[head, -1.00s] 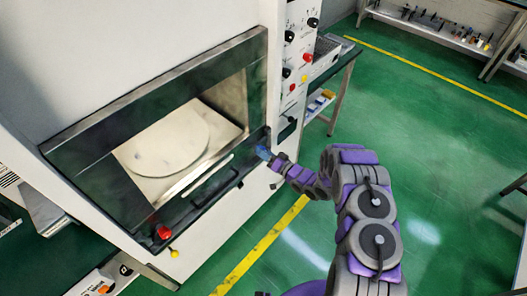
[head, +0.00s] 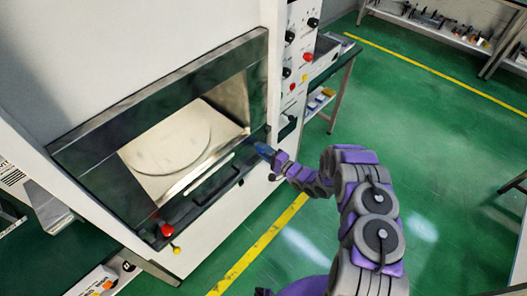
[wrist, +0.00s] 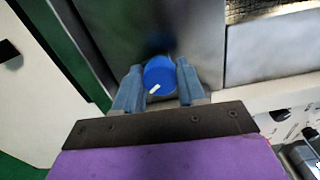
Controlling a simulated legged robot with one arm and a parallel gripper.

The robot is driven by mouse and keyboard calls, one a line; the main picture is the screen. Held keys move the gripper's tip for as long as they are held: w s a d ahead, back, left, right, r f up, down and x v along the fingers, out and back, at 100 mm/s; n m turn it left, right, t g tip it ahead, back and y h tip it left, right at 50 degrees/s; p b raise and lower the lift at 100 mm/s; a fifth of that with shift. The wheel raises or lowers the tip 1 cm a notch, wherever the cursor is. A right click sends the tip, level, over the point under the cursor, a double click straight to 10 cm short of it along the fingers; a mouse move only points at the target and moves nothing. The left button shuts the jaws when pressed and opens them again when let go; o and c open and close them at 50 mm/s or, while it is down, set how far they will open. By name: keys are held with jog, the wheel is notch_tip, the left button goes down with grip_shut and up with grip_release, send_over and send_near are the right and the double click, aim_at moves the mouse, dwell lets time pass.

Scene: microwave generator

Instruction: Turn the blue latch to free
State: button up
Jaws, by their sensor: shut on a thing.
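The blue latch (wrist: 159,76) is a round blue knob with a white mark that points to the lower left in the wrist view. It sits on the dark metal front frame of the microwave generator (head: 90,150). My gripper (wrist: 158,84) has one finger on each side of the knob and is shut on it. In the head view my gripper (head: 266,151) is at the right end of the frame, and its fingers hide most of the latch there.
The chamber holds a pale round plate (head: 170,148). A control panel (head: 300,50) rises to the upper right. Green floor (head: 430,150) is clear on the right.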

jog(key=shift+s+d+f+m, duration=0.1)
jog(key=shift+d+f+m, duration=0.15)
jog(key=shift+m, duration=0.45)
jog(key=o, duration=0.9)
jog(key=shift+c, duration=0.2)
jog(key=shift+o, duration=1.1)
jog(key=shift+r, duration=0.1)
jog(key=v, duration=1.7)
jog(key=shift+d+p, duration=0.2)
jog(key=shift+p, duration=0.1)
